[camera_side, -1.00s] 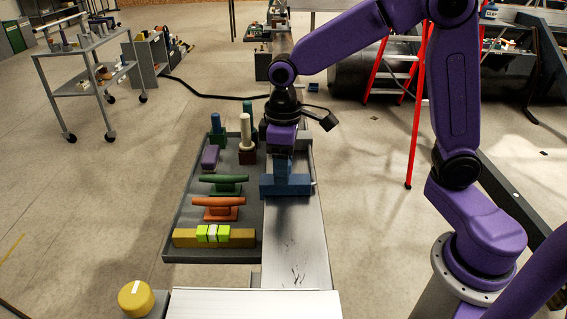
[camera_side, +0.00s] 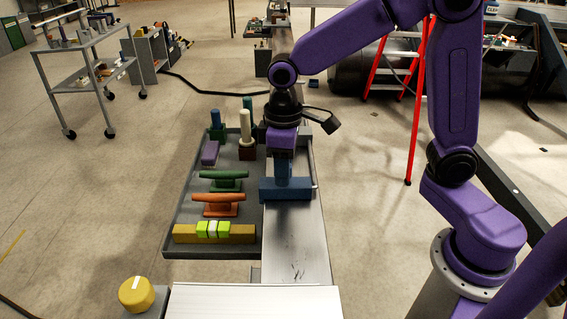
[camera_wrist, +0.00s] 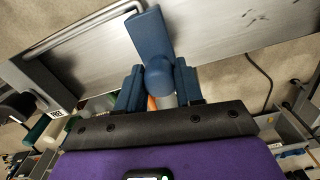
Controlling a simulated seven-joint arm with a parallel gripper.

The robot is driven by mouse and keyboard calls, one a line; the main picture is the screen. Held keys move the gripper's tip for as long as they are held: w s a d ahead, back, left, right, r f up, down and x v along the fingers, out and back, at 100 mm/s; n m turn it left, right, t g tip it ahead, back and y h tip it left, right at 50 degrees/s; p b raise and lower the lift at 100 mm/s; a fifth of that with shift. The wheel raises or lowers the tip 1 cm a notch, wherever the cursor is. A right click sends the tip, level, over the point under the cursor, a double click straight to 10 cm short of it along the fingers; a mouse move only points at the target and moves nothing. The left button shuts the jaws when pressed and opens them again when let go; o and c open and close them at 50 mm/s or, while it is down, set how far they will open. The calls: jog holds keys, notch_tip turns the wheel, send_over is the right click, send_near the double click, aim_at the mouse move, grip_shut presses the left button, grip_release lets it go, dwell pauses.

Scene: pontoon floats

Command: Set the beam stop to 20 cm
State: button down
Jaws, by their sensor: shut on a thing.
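The beam stop (camera_side: 288,190) is a blue block with an upright knob. It sits across the pale metal beam (camera_side: 294,240), at about the middle of the beam's visible length. My gripper (camera_side: 283,168) is upright over it and shut on its knob. In the wrist view, the stop's rounded knob (camera_wrist: 158,76) sits between the two blue fingers of my gripper (camera_wrist: 158,92), with the blue crosspiece beyond it. Faint dark marks show on the beam nearer the side camera, but I cannot read any number or scale.
A grey tray (camera_side: 183,212) left of the beam holds a green cleat (camera_side: 222,181), an orange cleat (camera_side: 218,205), a yellow bar (camera_side: 214,233) and upright pegs. A yellow knob (camera_side: 136,294) is at front left. The beam in front of the stop is clear.

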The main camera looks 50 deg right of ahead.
jog(key=c, duration=0.7)
grip_release()
jog(key=shift+c, duration=0.2)
jog(key=shift+r, duration=0.1)
notch_tip(320, 180, up, 17)
jog(key=shift+r, duration=0.15)
jog(key=s+d+f+n, duration=0.2)
jog(key=s+d+f, duration=0.2)
jog(key=s+f, duration=0.4)
jog(key=s+d+f+n, duration=0.3)
jog(key=s+f, duration=0.6)
jog(key=s, duration=0.4)
jog(key=shift+d+f, duration=0.3)
jog(key=shift+d, duration=0.25)
